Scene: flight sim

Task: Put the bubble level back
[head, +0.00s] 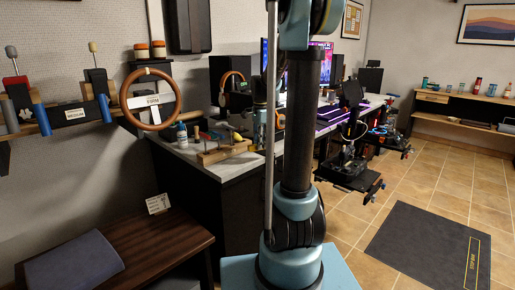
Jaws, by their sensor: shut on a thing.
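My arm rises through the middle of the head view, light blue and black. Its far end comes down behind the column, over the worktop (235,166). My gripper (259,140) is small and partly hidden there, near the right end of a wooden tool rack (222,154). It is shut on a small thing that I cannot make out. I cannot pick out the bubble level for certain. The rack holds several small tools, and its right end lies close to my gripper.
A small bottle (182,135) stands left of the rack. A dark bench (150,238) with a grey cushion (75,267) is at lower left. A steering wheel (151,99) hangs on the wall. A dark mat (426,247) lies on the open tiled floor at right.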

